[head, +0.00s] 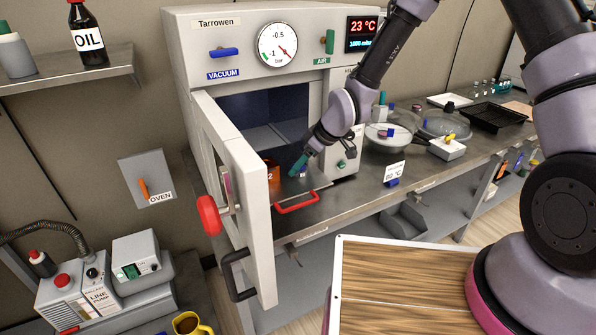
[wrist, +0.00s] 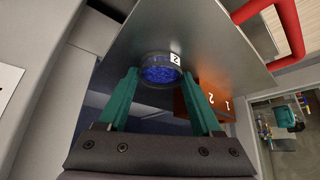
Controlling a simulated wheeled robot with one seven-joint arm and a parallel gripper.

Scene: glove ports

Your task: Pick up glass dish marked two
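The glass dish marked two (wrist: 160,73) is round, with blue contents and a white "2" label on its rim. It sits on a metal tray (wrist: 138,40) that has a red handle. My gripper (wrist: 158,79) has teal fingers spread apart, one on each side of the dish's near edge in the wrist view; I cannot tell whether they touch it. In the head view my gripper (head: 299,165) is over the tray at the vacuum oven's open doorway, and the dish is hard to make out there. An orange block (wrist: 204,100) with "1" and "2" stands right of the dish.
The oven door (head: 240,190) stands open on the left, with a red knob and dark handle. The tray's red handle (head: 297,204) juts forward.

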